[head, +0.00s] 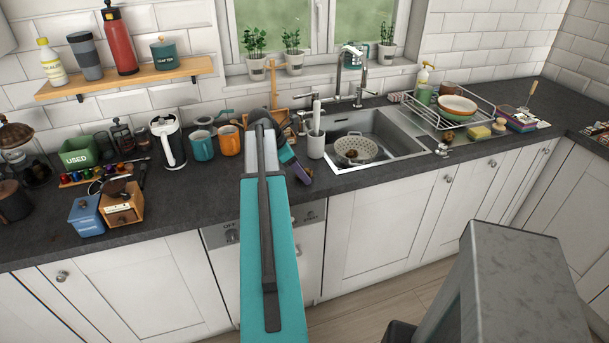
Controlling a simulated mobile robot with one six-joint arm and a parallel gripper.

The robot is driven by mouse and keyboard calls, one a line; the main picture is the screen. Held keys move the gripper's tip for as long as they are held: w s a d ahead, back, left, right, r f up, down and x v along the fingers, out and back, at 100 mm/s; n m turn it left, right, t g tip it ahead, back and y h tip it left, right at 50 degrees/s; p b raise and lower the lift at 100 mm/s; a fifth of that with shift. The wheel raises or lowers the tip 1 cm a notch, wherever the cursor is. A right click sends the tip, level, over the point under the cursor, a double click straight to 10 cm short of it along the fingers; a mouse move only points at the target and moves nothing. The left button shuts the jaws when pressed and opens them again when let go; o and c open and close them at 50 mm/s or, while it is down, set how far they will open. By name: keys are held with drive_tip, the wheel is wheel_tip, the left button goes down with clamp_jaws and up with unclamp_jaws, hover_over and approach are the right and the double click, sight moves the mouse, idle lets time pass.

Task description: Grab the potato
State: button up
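A small brown lump (351,154) lies in the pale colander (366,146) in the sink; it may be the potato, but it is too small to be sure. No other potato is clear to me. My teal arm rises through the middle of the view and bends over at the top. My gripper (303,174) seems to be at the end of the purple part, low over the worktop left of the sink. Its fingers are small and dark, partly hidden by the arm, and I cannot tell their opening or whether they touch anything.
The sink (398,148) has a tall tap (340,80) behind it. A white utensil pot (316,143) stands at its left edge. A dish rack (448,108) is on the right. Orange (229,140) and teal (202,146) mugs stand left of my arm. The front worktop between grinder and arm is clear.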

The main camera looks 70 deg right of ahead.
drive_tip(key=c, duration=0.9)
drive_tip(key=shift+r, duration=0.1)
drive_tip(key=shift+r+b, duration=0.6)
drive_tip(key=shift+r, duration=0.9)
drive_tip(key=s+a+b, duration=0.1)
drive_tip(key=s+a, duration=0.1)
drive_tip(key=a, duration=0.2)
drive_tip(key=s+a+r+b, duration=0.1)
drive_tip(key=s+a, duration=0.1)
drive_tip(key=a, duration=0.3)
drive_tip(key=s+a+b, duration=0.1)
drive_tip(key=s+a, duration=0.1)
drive_tip(key=a, duration=0.3)
drive_tip(key=shift+s+a+r, duration=0.25)
drive_tip(key=shift+s+r, duration=0.1)
drive_tip(key=shift+r, duration=0.05)
